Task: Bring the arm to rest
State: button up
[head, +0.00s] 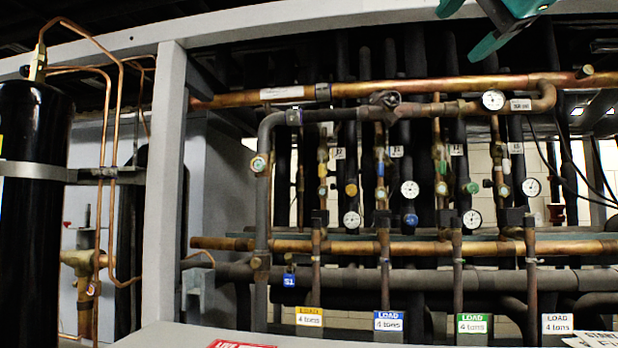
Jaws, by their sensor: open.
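My gripper (460,35) shows at the top edge, right of the middle, with teal fingers and a dark body. It is cut off by the frame's upper edge. Its fingers are apart and nothing shows between them. It hangs in front of the upper part of the rack, above the upper copper pipe (420,87) in the picture. The rest of my arm is out of view.
A pale steel post (165,200) and top beam (280,22) frame the rack. Behind are pipes, valves and several gauges, such as one white gauge (493,100). A black cylinder (30,220) stands at the left. Load labels (389,321) line the bottom.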

jog(key=w+a+f+n+g, duration=0.1)
jog(key=a+f+n+g, duration=0.2)
jog(key=f, duration=0.7)
jog(key=a+f+n+g, duration=0.15)
jog(key=f+n, duration=0.25)
jog(key=f, duration=0.6)
jog(key=w+a+f+n+g, duration=0.1)
jog(key=a+f+n+g, duration=0.2)
jog(key=f, duration=0.7)
jog(key=s+d+f+n+g, duration=0.1)
jog(key=s+f+n+g, duration=0.3)
jog(key=s+f, duration=0.4)
jog(key=s+f+n+g+y, duration=0.1)
jog(key=s+f+n+g, duration=0.2)
jog(key=s+f, duration=0.6)
notch_tip(320, 180, down, 5)
jog(key=shift+s+d+r+n+g, duration=0.1)
jog(key=shift+s+d+n+g, duration=0.25)
jog(key=shift+g, duration=0.2)
jog(key=shift+w, duration=0.1)
